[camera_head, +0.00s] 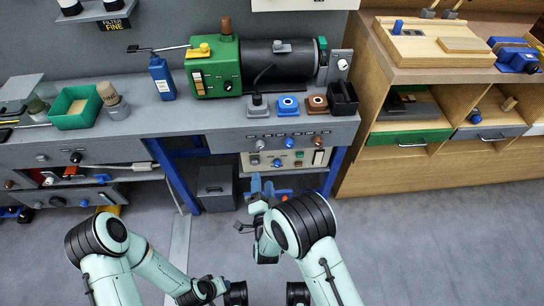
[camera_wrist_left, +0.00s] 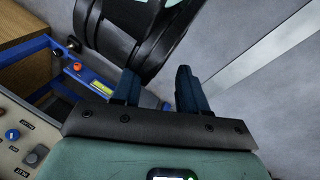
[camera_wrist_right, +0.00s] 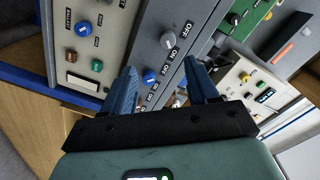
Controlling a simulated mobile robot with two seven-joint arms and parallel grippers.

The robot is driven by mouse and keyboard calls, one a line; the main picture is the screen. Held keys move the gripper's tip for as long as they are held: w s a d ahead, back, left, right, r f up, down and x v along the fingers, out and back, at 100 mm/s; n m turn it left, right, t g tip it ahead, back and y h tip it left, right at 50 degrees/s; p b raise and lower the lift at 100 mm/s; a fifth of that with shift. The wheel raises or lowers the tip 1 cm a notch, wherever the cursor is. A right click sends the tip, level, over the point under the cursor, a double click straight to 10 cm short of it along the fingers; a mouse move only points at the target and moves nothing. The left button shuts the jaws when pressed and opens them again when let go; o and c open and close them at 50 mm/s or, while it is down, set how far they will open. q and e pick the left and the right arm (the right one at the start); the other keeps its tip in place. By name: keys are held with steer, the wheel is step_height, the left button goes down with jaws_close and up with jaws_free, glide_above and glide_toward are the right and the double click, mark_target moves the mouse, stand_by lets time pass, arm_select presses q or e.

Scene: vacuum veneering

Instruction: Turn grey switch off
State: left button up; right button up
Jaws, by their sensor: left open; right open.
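The grey switch is a round grey knob (camera_wrist_right: 168,40) on a grey panel in the right wrist view, with OFF lettering beside it. It also shows on the bench front in the head view (camera_head: 261,144). Which way it is turned I cannot tell. A blue knob (camera_wrist_right: 150,77) sits beside it. My right gripper (camera_wrist_right: 160,67) is open and empty, facing this panel; in the head view it (camera_head: 262,186) is below the bench front, apart from the knob. My left gripper (camera_wrist_left: 157,72) is open and empty, low by the floor; its fingers are unclear in the head view.
A brown knob (camera_head: 313,139) is at the panel's right. A dark bin (camera_head: 216,188) stands under the bench. My black arm joint is close to the left gripper.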

mark_target(260, 148)
steer(key=shift+t, duration=0.3)
steer(key=w+b, duration=0.1)
steer(key=w, duration=0.8)
steer(key=w+b, duration=0.1)
steer(key=w, duration=0.3)
steer(key=shift+w+a+r+b, duration=0.1)
steer(key=shift+w+r+b, duration=0.05)
steer(key=shift+r+b, duration=0.2)
arm_select(q)
steer(key=shift+t+y, duration=0.3)
steer(key=shift+t, duration=0.3)
steer(key=w+f, duration=0.1)
steer(key=w+a+f, duration=0.1)
steer(key=w+f, duration=0.1)
steer(key=shift+w+a, duration=0.25)
arm_select(e)
steer(key=c, duration=1)
steer(key=shift+c, duration=0.2)
